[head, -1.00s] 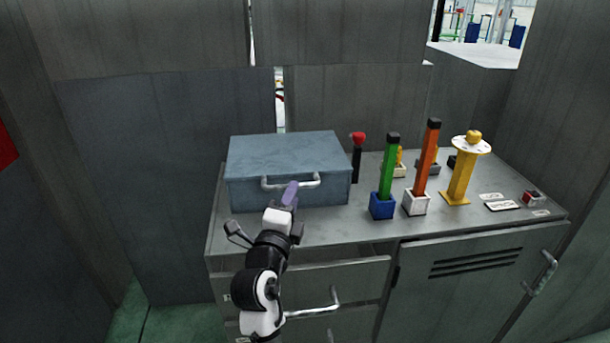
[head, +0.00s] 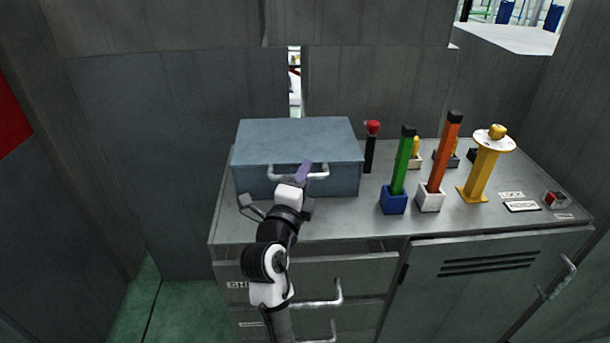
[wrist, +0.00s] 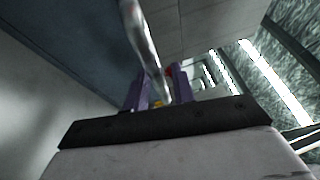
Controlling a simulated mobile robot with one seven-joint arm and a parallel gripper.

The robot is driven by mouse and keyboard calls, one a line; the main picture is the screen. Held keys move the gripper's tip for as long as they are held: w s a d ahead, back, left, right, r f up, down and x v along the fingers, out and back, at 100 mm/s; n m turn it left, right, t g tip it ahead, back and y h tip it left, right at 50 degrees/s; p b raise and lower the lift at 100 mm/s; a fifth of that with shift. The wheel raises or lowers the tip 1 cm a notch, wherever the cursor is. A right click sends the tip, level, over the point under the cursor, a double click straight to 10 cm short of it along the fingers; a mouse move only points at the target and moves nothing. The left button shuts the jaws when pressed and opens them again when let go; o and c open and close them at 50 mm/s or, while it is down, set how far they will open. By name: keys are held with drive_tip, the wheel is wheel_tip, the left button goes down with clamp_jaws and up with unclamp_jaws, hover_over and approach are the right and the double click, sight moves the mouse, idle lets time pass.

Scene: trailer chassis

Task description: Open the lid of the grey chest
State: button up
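The grey-blue chest (head: 300,138) stands on the left part of the cabinet top with its lid shut. A curved metal handle (head: 280,175) runs across its front; in the wrist view the handle (wrist: 143,38) runs down between my fingers. My gripper (head: 303,172) is at the right part of the handle, its purple fingers upright. In the wrist view the two fingers of my gripper (wrist: 160,90) stand apart on either side of the bar, with a gap visible. I cannot tell whether either finger touches the bar.
The grey cabinet top (head: 340,220) carries a red-topped black stick (head: 371,150), a green bar in a blue base (head: 402,165), an orange bar in a white base (head: 444,160) and a yellow stand (head: 483,172). Drawers with handles (head: 310,303) are below. Wall panels stand behind.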

clamp_jaws()
